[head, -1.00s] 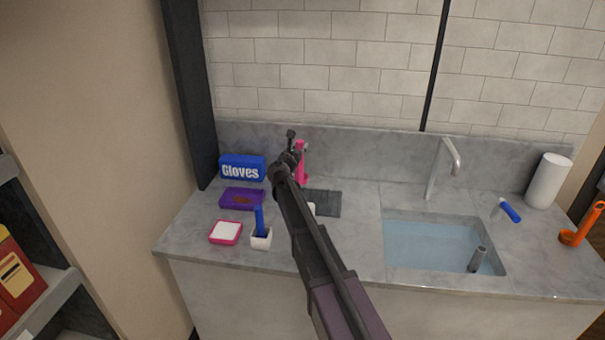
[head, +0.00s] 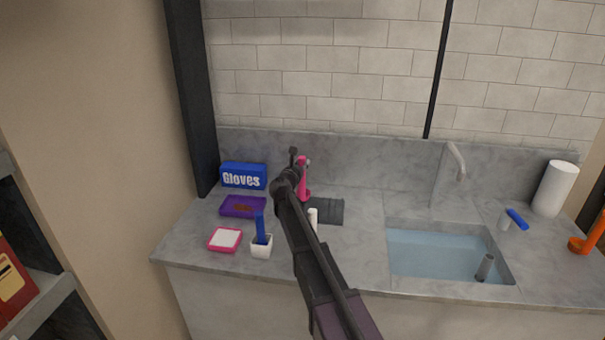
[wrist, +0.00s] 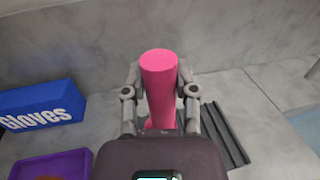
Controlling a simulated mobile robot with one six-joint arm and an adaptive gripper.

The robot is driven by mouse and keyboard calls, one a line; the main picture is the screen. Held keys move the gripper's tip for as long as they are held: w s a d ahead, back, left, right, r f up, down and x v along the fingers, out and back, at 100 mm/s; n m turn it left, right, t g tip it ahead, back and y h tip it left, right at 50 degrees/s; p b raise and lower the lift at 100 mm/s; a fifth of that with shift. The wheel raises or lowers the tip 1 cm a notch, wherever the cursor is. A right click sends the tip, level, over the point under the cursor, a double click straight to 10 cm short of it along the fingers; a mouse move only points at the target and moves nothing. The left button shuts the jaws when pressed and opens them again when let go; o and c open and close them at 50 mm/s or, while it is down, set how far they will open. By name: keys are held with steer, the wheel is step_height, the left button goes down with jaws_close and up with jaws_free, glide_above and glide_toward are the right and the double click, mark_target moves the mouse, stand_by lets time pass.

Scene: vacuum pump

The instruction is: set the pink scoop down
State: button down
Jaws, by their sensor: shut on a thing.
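The pink scoop (wrist: 160,85) stands roughly upright between the fingers of my gripper (wrist: 160,100) in the wrist view. My gripper is shut on it. In the head view the pink scoop (head: 304,180) shows just behind and right of my gripper (head: 295,170), near the back of the grey counter. My arm hides part of it. Its lower end is hidden behind my gripper in the wrist view, so I cannot tell whether it touches the counter.
A blue gloves box (head: 243,176) and a purple tray (head: 242,206) stand left of the scoop. A dark ribbed mat (head: 328,212) lies to its right. A pink-rimmed dish (head: 225,239) and a white cup (head: 262,246) with a blue item sit in front. The sink (head: 440,254) is farther right.

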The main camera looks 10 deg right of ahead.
steer(key=shift+f+b, duration=1.65)
steer(key=shift+f, duration=0.15)
steer(key=shift+f, duration=0.15)
steer(key=shift+c, duration=2)
jaws_free()
steer(key=v, duration=1.2)
steer(key=shift+r, duration=0.25)
